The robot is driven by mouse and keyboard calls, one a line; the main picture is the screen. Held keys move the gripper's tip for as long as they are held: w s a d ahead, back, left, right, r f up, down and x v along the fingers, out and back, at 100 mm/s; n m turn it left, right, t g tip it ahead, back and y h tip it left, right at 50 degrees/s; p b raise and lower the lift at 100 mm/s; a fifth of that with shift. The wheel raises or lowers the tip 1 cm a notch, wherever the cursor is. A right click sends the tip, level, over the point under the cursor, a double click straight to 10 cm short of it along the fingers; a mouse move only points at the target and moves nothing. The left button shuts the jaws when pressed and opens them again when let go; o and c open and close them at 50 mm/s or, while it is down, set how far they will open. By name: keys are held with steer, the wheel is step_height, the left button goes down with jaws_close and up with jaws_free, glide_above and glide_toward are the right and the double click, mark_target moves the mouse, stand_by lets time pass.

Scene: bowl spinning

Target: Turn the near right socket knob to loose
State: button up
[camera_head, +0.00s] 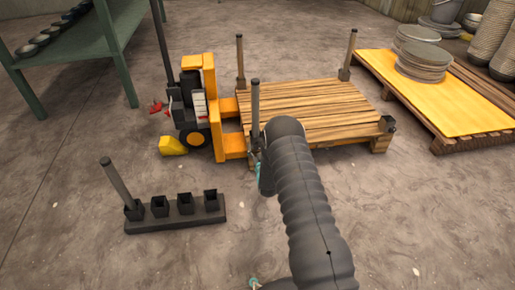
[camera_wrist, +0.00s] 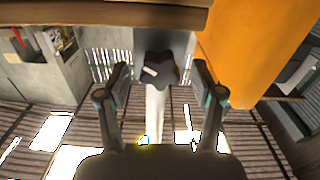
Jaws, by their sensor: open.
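The slatted wooden pallet (camera_head: 310,108) has upright posts at its two far corners and near left corner. Its near right corner in the head view has a dark socket (camera_head: 388,124) with no post. My arm reaches to the near left corner, by the post (camera_head: 255,100); it mostly hides my gripper (camera_head: 259,168) and the socket there. In the wrist view, a dark lobed knob (camera_wrist: 161,71) with a white pointer mark faces me. The pointer slants toward the left. My gripper (camera_wrist: 160,78) is open, its fingers on either side of the knob with gaps visible.
An orange pallet truck (camera_head: 215,100) stands left of the pallet. A dark socket rack (camera_head: 175,222) on the floor holds one tilted post. A wooden beam (camera_wrist: 100,14) and orange panel (camera_wrist: 250,50) lie close in the wrist view. The right foreground floor is clear.

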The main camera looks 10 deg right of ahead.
steer(key=shift+w, duration=0.3)
steer(key=c, duration=1.2)
steer(key=shift+o, duration=0.2)
steer(key=shift+n, duration=0.3)
steer(key=n, duration=0.4)
steer(key=shift+a, duration=0.1)
steer(key=shift+a+f+n, duration=0.1)
steer(key=shift+n, duration=2)
